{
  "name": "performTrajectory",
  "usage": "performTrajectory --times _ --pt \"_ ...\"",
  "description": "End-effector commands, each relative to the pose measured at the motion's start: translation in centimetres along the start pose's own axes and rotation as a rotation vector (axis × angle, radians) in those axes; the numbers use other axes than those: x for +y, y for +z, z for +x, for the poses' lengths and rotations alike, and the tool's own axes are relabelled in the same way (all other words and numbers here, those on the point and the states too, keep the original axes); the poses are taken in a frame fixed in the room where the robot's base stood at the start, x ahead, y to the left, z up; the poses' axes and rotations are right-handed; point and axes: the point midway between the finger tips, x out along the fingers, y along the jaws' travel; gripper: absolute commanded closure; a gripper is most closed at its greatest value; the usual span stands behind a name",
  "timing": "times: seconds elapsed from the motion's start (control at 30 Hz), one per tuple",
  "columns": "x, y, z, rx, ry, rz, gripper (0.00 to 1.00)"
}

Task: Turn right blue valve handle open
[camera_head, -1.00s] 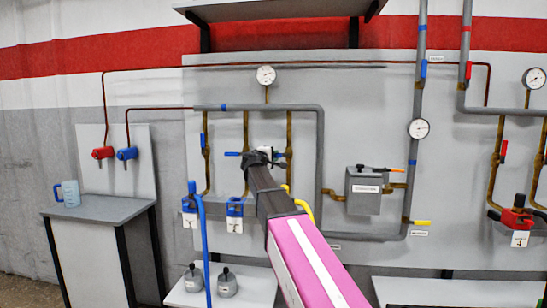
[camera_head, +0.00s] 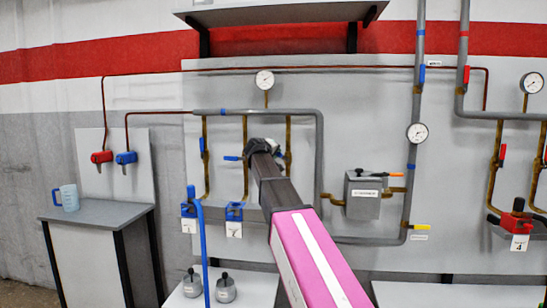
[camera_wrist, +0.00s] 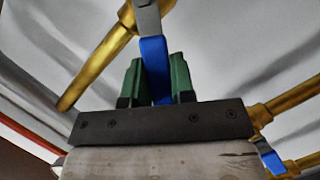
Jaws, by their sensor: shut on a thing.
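My gripper (camera_wrist: 158,83) has green fingers shut on a blue valve handle (camera_wrist: 154,62), seen in the wrist view. The handle lies between the fingers and joins a grey valve body on a brass pipe (camera_wrist: 98,60). In the head view, my dark wrist (camera_head: 264,148) is by the right brass pipe (camera_head: 288,150) and hides the fingers and held handle. The middle blue handle (camera_head: 232,158) sticks out level to the left of my wrist. The left blue handle (camera_head: 202,146) lies along its pipe. Another blue handle (camera_wrist: 269,158) shows at the wrist view's lower right.
Grey pipes and a gauge (camera_head: 265,80) frame the brass pipes. A grey box (camera_head: 364,194) with an orange handle is to the right.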

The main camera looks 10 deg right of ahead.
Motion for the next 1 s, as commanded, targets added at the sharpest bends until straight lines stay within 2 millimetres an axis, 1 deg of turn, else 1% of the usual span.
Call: performTrajectory --times 0.2,0.4,0.7,1.0 --pt "1.1 0.2 0.0 -0.002 -0.064 0.156 1.0" --pt "1.7 0.3 0.1 -0.002 -0.105 0.253 1.0" --pt "2.1 0.4 0.1 -0.001 -0.132 0.318 1.0" --pt "2.1 0.4 0.1 -0.001 -0.135 0.324 1.0"
